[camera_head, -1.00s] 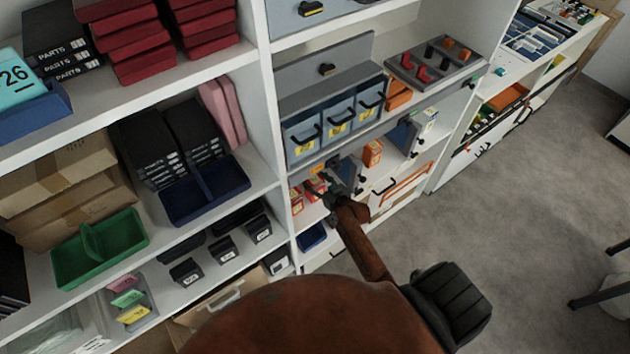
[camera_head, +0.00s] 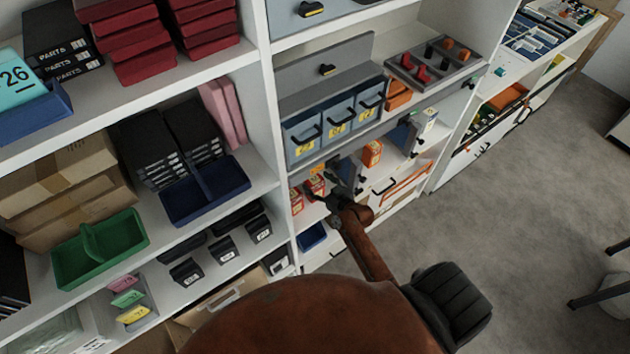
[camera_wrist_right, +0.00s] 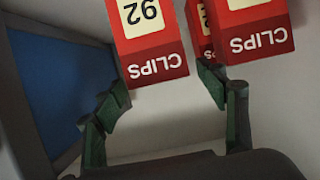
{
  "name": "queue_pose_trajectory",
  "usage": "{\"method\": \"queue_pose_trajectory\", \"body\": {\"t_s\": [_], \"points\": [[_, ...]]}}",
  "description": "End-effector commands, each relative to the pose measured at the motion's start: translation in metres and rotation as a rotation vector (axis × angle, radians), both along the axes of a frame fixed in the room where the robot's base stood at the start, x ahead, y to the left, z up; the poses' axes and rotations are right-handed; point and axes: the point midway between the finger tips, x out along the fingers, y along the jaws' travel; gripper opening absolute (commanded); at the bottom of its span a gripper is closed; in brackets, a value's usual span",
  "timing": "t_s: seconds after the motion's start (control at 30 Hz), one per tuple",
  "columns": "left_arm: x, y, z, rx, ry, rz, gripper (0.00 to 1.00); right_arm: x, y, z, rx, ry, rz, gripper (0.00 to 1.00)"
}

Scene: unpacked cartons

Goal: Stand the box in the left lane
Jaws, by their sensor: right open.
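Red boxes with white labels stand in the low cubby; one red box (camera_head: 316,186) shows just beyond my right gripper (camera_head: 328,194) in the head view, with another red box (camera_head: 296,201) to its left. In the right wrist view, a red CLIPS box (camera_wrist_right: 152,62) shows upside down ahead of the gap of my right gripper (camera_wrist_right: 163,90). A second CLIPS box (camera_wrist_right: 252,40) is to its right, partly behind the right finger, and part of a third shows between them. The gripper is open and empty. Lane edges are not clear. My left gripper is not in view.
An orange box (camera_head: 372,153) stands right of the gripper. Grey-blue drawers (camera_head: 335,124) are on the shelf above. A blue bin (camera_head: 312,236) sits below. In the right wrist view, a blue panel (camera_wrist_right: 55,90) lies left of the fingers. Open floor (camera_head: 500,200) is at right.

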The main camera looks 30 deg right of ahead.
Motion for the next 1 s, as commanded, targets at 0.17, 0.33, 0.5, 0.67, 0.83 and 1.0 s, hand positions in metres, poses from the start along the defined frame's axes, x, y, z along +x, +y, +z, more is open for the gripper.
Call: {"method": "queue_pose_trajectory", "body": {"t_s": [0.17, 0.33, 0.5, 0.67, 0.83, 1.0], "points": [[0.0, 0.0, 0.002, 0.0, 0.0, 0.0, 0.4, -0.038, -0.004, 0.014, -0.003, 0.001, 0.0, 0.66], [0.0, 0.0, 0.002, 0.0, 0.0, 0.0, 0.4, -0.069, -0.005, 0.025, -0.002, 0.0, 0.001, 0.66], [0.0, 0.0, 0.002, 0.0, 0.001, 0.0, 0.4, -0.088, -0.007, 0.033, -0.003, 0.0, 0.0, 0.66], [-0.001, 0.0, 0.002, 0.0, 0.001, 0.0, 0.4, -0.095, -0.007, 0.035, 0.0, 0.0, 0.0, 0.66], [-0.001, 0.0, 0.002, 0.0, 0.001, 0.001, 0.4, -0.095, -0.007, 0.036, 0.0, -0.001, 0.0, 0.66], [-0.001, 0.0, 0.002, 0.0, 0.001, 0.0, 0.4, -0.103, -0.008, 0.0, 0.002, 0.057, -0.012, 0.66]]}}
